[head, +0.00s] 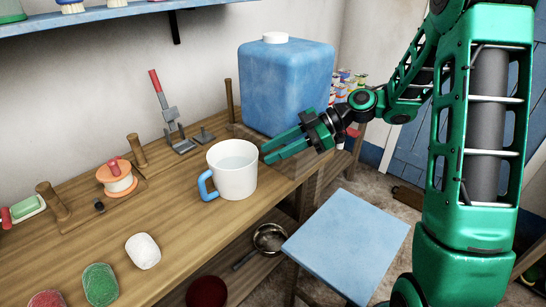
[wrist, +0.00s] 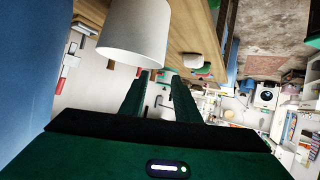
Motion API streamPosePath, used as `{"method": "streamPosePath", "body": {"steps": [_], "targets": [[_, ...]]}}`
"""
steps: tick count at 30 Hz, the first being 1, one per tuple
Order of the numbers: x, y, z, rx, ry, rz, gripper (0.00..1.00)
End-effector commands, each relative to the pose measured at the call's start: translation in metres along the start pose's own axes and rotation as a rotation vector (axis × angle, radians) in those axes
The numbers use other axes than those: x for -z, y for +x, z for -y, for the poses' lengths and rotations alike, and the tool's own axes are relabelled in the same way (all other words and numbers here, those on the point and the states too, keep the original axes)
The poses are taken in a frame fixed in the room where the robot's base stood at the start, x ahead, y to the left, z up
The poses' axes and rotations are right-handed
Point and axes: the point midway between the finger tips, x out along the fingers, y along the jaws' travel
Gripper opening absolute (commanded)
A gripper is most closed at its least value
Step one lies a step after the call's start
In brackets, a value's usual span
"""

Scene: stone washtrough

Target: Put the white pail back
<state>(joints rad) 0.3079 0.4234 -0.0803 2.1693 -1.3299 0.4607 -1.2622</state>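The white pail (head: 237,182) stands upright on the wooden bench. It has a blue handle on its left side and something pale, perhaps water, inside. My gripper (head: 267,153) is just right of the pail's rim, its fingers pointing left towards it. The fingers look parted with nothing between them. In the wrist view the pail (wrist: 137,35) fills the upper middle, beyond and left of my gripper's fingertips (wrist: 159,76); its handle is not visible there. I cannot tell whether a fingertip touches the pail.
A large blue container (head: 287,90) with a white cap stands behind my gripper. A lever tool (head: 172,125), an orange spool (head: 117,180) and a white lump (head: 143,251) share the bench (head: 190,225). A blue stool (head: 347,246) stands in front; a metal pan (head: 270,238) lies below.

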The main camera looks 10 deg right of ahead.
Motion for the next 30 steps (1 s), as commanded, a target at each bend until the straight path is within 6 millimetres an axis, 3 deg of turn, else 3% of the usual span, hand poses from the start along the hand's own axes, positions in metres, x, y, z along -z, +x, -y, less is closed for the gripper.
{"method": "streamPosePath", "body": {"steps": [8,14,23,30], "targets": [[-0.001,-0.004,0.001,-0.001,0.007,0.007,0.29],[-0.018,-0.017,0.015,-0.028,0.158,0.168,0.29],[-0.066,-0.095,0.076,-0.267,0.707,0.57,0.29],[-0.088,-0.171,0.154,-0.59,1.204,0.749,0.29]]}}
